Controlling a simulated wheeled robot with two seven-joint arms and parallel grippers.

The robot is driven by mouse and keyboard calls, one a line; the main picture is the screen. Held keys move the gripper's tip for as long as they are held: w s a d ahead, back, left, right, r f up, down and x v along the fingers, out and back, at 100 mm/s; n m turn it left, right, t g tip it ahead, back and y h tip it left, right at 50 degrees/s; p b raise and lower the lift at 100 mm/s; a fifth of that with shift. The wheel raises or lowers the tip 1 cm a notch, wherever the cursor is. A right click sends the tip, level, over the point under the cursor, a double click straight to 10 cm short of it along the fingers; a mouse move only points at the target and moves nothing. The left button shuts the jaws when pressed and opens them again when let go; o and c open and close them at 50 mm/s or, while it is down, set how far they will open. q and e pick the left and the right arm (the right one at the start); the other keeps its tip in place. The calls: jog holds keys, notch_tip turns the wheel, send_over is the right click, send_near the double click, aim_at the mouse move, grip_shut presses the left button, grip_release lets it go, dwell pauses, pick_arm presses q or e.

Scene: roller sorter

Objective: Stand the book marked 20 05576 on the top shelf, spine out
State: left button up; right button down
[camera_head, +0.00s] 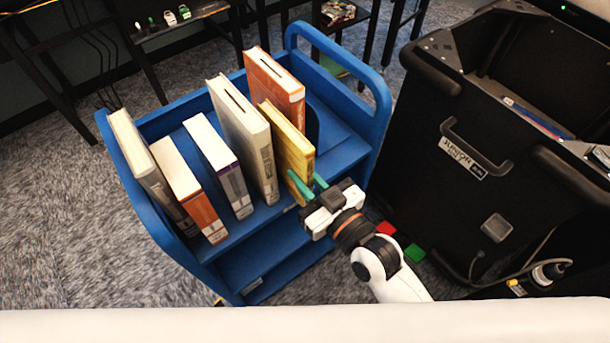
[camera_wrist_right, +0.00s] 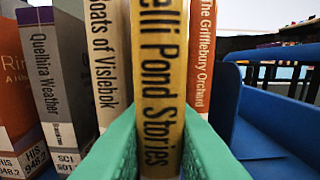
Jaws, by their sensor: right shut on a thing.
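My right gripper (camera_head: 304,190), with green fingers, is shut on a yellow book (camera_head: 290,145) at the right end of a row of books. The book stands upright on the top shelf of the blue cart (camera_head: 268,214) or just above it; I cannot tell which. In the right wrist view the yellow book (camera_wrist_right: 160,75) sits between the green fingers, its spine facing the camera, reading "…elli Pond Stories". Its lower spine is hidden, and no number 20 05576 is legible. My left gripper is not in view.
To its left stand a tall beige book (camera_head: 243,130), a grey book with a purple band (camera_head: 222,170) and others. A taller orange book (camera_head: 274,88) stands behind it. The cart's right end rail (camera_head: 378,95) is close by. A black bin cart (camera_head: 480,130) stands to the right.

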jog(key=shift+f, duration=0.55)
jog(key=c, duration=1.3)
grip_release()
jog(key=shift+o, duration=0.2)
jog(key=shift+f, duration=0.1)
jog(key=b+v, duration=0.1)
jog(key=v, duration=1.1)
